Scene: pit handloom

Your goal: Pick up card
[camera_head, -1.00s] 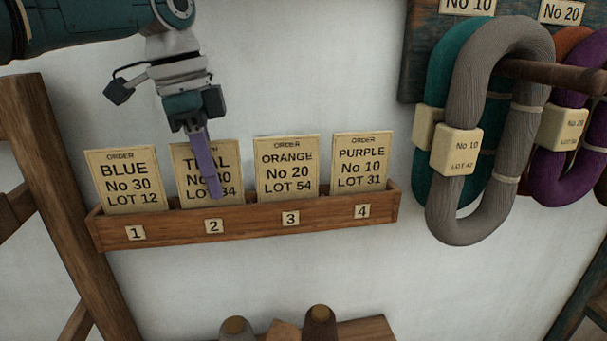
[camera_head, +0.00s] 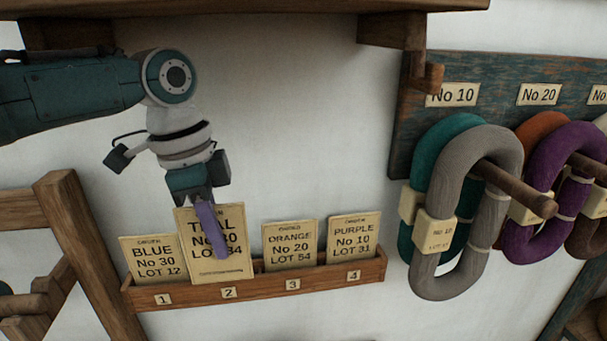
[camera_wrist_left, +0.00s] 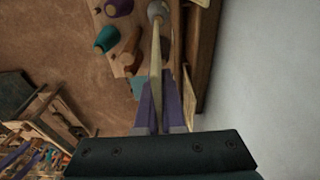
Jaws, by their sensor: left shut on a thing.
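My left gripper (camera_head: 214,232) is shut on the teal order card (camera_head: 234,264), with one purple finger across its front. The card reads "No 30" and "LOT 34", its colour word partly covered by the finger. It stands raised above its neighbours at slot 2 of the wooden card rack (camera_head: 328,277); its lower edge is near the rack's front board. In the left wrist view the card (camera_wrist_left: 156,75) shows edge-on between the two purple fingers (camera_wrist_left: 160,105). My right gripper is not in view.
Blue (camera_head: 153,260), orange (camera_head: 290,246) and purple (camera_head: 353,240) order cards stand in slots 1, 3 and 4. Yarn hanks, a grey one (camera_head: 430,270) nearest, hang on pegs at the right. A wooden shelf (camera_head: 270,8) runs above. A wooden frame post (camera_head: 85,255) stands at the left.

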